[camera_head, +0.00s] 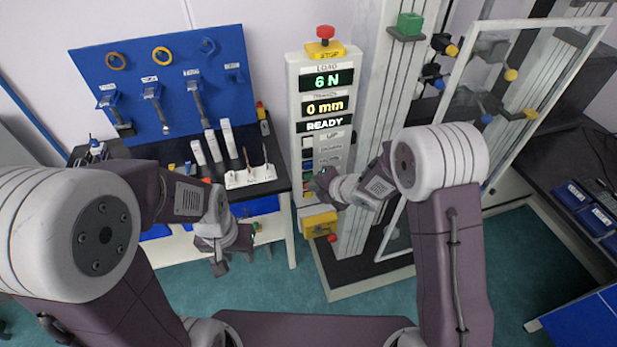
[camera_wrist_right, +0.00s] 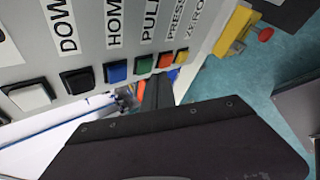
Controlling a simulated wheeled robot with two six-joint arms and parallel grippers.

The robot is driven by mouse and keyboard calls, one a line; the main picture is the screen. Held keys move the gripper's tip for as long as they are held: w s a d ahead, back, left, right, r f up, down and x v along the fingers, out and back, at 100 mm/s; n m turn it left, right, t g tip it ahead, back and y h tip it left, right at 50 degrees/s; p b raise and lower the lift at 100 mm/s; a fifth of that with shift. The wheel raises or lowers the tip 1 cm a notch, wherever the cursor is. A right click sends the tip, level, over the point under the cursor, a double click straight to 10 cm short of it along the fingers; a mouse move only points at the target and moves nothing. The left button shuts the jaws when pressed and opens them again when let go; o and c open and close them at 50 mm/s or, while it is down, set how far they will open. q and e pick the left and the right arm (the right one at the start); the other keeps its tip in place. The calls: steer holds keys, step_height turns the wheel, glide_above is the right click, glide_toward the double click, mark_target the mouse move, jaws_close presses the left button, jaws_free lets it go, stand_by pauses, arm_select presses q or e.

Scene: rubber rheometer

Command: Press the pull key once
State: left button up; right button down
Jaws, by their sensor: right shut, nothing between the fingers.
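The control panel (camera_head: 308,75) stands mid-view and reads 6 N, 0 mm and READY. In the right wrist view, the green key (camera_wrist_right: 145,66) lines up with the PULL label (camera_wrist_right: 150,18). The blue HOME key (camera_wrist_right: 117,71) and the orange PRESS key (camera_wrist_right: 166,60) sit on either side. My right gripper (camera_head: 318,183) is shut and empty at the lower keys. Its dark fingertips (camera_wrist_right: 158,82) appear close to the green and orange keys; contact cannot be told. In the head view it hides the lower keys. My left gripper (camera_head: 221,262) hangs low in front of the bench.
A red stop knob (camera_head: 325,32) tops the panel, and a yellow box with a red knob (camera_head: 319,224) sits below it. The blue tool board (camera_head: 130,65) and a white specimen rack (camera_head: 250,177) are at left. A framed guard door (camera_head: 470,110) stands right.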

steer(key=shift+w+a, duration=0.1)
steer(key=shift+w, duration=0.05)
stand_by(0.7)
steer(key=shift+w, duration=0.25)
